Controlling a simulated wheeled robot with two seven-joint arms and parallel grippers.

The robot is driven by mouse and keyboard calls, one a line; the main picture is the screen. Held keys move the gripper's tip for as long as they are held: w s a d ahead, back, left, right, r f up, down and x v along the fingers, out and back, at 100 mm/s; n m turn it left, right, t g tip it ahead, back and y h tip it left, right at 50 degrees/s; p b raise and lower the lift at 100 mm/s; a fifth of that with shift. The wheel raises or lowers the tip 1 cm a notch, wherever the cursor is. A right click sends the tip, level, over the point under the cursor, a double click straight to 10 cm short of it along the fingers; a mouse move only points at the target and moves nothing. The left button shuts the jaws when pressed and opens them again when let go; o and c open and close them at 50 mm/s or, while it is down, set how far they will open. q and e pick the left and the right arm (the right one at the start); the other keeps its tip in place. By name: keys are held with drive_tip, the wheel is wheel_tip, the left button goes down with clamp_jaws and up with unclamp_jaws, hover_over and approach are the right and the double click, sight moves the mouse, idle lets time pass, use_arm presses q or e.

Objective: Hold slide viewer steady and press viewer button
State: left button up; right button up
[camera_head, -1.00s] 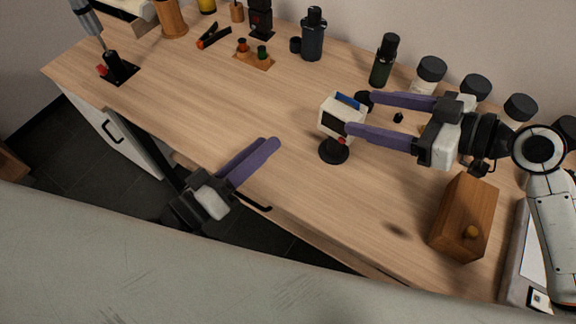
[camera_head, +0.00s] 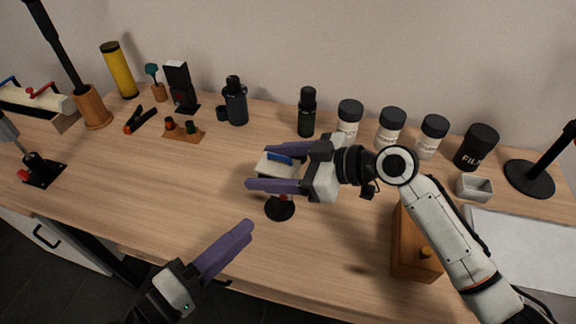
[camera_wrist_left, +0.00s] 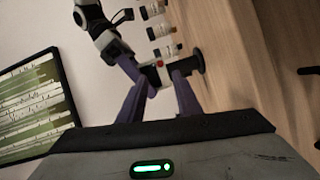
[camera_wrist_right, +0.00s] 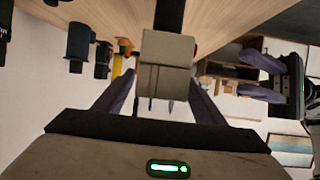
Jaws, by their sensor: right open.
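The slide viewer (camera_head: 272,166) is a cream box with a blue slide (camera_head: 281,158) on top, on a round black stand (camera_head: 280,209). A red button shows on it in the left wrist view (camera_wrist_left: 159,64). My right gripper (camera_head: 256,167) is open around the viewer from the right. In the right wrist view, the viewer's box (camera_wrist_right: 165,72) stands between its fingers, with gaps beside it. My left gripper (camera_head: 242,230) is open and empty, at the table's front side, lower left of the viewer. Fingers hide part of the viewer in the head view.
A wooden box (camera_head: 410,250) stands right of the viewer. Dark bottles (camera_head: 307,112) and several black-lidded jars (camera_head: 390,130) line the back. An orange-and-black clamp tool (camera_head: 140,119) lies at back left. The table left of the viewer is clear.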

drive_tip(key=shift+x, duration=1.15)
use_arm(q)
drive_tip(key=shift+c, duration=0.2)
use_arm(e)
drive_tip(key=c, duration=1.3)
use_arm(q)
clamp_jaws()
use_arm(e)
drive_tip(key=shift+o, duration=0.2)
use_arm(q)
drive_tip(key=shift+d, duration=0.1)
